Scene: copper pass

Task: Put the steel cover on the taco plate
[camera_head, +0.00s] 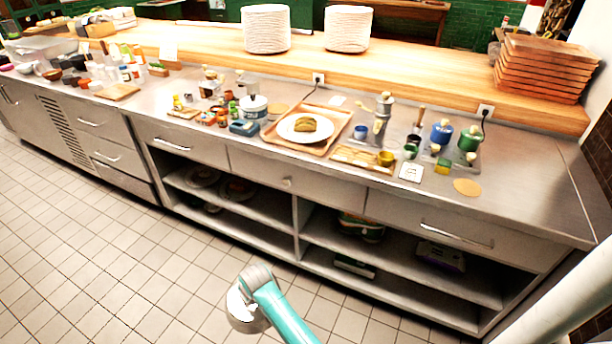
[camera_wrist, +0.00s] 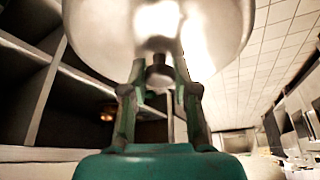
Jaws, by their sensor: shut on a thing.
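The steel cover (camera_wrist: 100,30) is a shiny dome that fills the top of the wrist view. My gripper (camera_wrist: 160,80) is shut on the dark knob of the cover. In the head view the cover (camera_head: 241,314) shows partly behind my wrist, low over the tiled floor and in front of the counter. The white taco plate (camera_head: 288,133) holds a folded taco (camera_head: 305,124) and is uncovered. It sits on a brown tray (camera_head: 340,121) on the steel counter, well apart from my gripper.
Jars, cups and small containers crowd the counter (camera_head: 540,205) on both sides of the tray. A green-lidded pot (camera_head: 469,140) and a pepper mill (camera_head: 382,112) stand to the right. Open shelves (camera_head: 270,235) lie below. The floor before the counter is clear.

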